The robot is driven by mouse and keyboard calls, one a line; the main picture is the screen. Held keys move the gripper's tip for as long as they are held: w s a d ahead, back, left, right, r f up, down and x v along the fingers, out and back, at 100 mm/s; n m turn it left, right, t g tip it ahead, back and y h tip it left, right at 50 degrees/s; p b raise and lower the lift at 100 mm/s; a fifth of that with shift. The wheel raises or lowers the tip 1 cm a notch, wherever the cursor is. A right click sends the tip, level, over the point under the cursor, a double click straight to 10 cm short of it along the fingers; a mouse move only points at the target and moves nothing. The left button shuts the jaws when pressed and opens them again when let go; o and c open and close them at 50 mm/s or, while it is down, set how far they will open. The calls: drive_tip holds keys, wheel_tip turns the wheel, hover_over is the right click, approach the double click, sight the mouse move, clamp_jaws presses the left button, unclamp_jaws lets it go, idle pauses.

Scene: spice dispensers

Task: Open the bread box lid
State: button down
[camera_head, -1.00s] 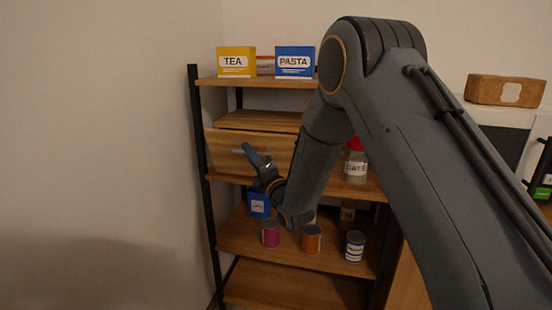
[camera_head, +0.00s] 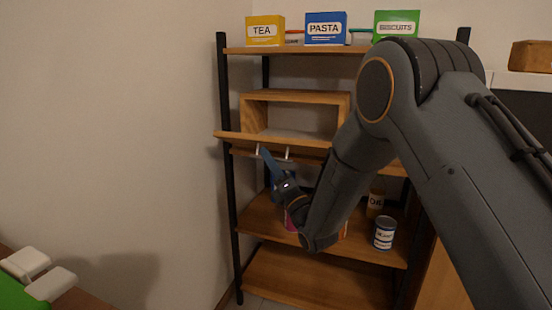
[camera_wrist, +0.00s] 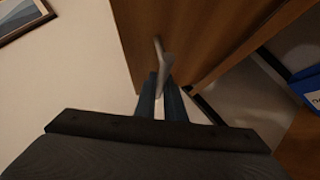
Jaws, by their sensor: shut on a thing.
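The wooden bread box (camera_head: 299,95) stands on a middle shelf in the head view. Its front is open and I see into its interior. Its lid (camera_head: 232,136) is swung down and out, about flat, and shows nearly edge-on. The pale handle (camera_head: 287,153) hangs under the lid. My gripper (camera_head: 264,154) is below the lid's front, shut on the handle. In the wrist view the fingers (camera_wrist: 161,85) close around the grey handle (camera_wrist: 163,60), with the brown lid face (camera_wrist: 205,35) beyond. The fingers partly hide the handle.
Tea (camera_head: 265,31), pasta (camera_head: 326,28) and biscuits (camera_head: 397,24) boxes stand on the top shelf. A can (camera_head: 384,233) and other containers stand on the shelf below the bread box, partly behind my arm. A black shelf post (camera_head: 228,170) rises close left of the lid.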

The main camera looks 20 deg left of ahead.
drive_tip(key=shift+s+a+f+b, duration=0.15)
drive_tip(key=shift+f+b, duration=0.3)
drive_tip(key=shift+f, duration=0.55)
drive_tip(key=shift+g, duration=0.3)
drive_tip(key=c, duration=1.9)
unclamp_jaws()
drive_tip(key=shift+o, duration=0.3)
drive_tip(key=shift+s+a, duration=0.1)
drive_tip(key=shift+a, duration=0.15)
drive_tip(key=v, duration=0.8)
